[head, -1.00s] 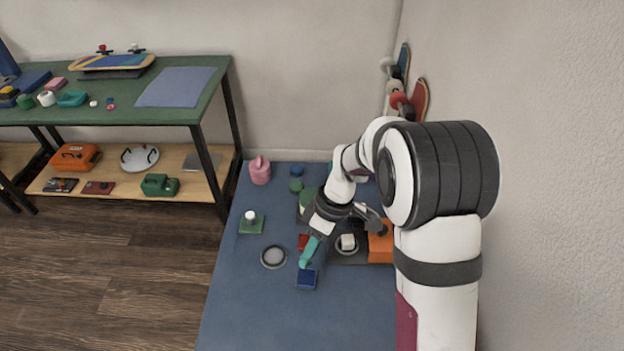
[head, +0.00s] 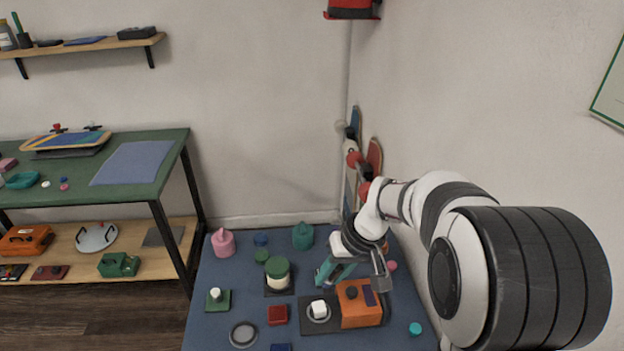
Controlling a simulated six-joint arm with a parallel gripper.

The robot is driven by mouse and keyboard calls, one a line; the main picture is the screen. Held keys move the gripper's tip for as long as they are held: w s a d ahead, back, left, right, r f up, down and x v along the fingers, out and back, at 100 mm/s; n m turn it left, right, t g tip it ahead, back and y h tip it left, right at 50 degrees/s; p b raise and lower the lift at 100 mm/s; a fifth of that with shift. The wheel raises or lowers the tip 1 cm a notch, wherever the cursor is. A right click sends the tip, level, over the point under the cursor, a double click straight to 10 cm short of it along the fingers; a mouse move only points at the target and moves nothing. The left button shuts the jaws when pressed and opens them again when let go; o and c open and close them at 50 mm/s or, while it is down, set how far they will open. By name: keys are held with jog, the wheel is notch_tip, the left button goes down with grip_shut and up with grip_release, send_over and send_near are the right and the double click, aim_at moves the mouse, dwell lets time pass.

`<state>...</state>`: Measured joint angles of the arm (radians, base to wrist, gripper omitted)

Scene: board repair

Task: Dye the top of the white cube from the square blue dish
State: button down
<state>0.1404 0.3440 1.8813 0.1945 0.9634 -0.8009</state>
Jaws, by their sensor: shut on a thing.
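The white cube (head: 319,307) sits in a round grey ring on a dark base plate on the blue table. The square blue dish (head: 281,347) shows only as a sliver at the bottom edge of the picture. My gripper (head: 342,266) is above and behind the cube, shut on a teal tool (head: 326,272) that slants down to the left. The tool's tip is small, and I cannot tell if it carries dye. The tool appears apart from the cube.
An orange block (head: 358,305) with a dark knob stands right of the cube. A red square dish (head: 277,314) and a green-lidded jar (head: 277,272) are to the left. A round grey dish (head: 243,334) is at front left. A teal bottle (head: 303,236) stands behind.

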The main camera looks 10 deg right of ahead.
jog(key=shift+w+a+f, duration=0.1)
jog(key=shift+w+f, duration=0.15)
jog(key=shift+f, duration=1.8)
jog(key=shift+w+a+f, duration=0.1)
jog(key=shift+w+f, duration=0.1)
jog(key=shift+f, duration=1.8)
jog(key=shift+w+a+f, duration=0.1)
jog(key=shift+w+f, duration=0.15)
jog(key=shift+f, duration=1.8)
jog(key=shift+w+r, duration=0.35)
jog(key=shift+w, duration=0.05)
jog(key=shift+w+a, duration=0.15)
jog(key=shift+w, duration=0.6)
jog(key=shift+w+a, duration=0.1)
jog(key=shift+w, duration=0.6)
jog(key=shift+s+d, duration=0.15)
jog(key=shift+s, duration=0.8)
jog(key=shift+s+d, duration=0.1)
jog(key=shift+s, duration=0.85)
jog(key=shift+f, duration=0.1)
notch_tip(320, 180, up, 7)
jog(key=shift+f, duration=0.2)
jog(key=shift+f, duration=0.1)
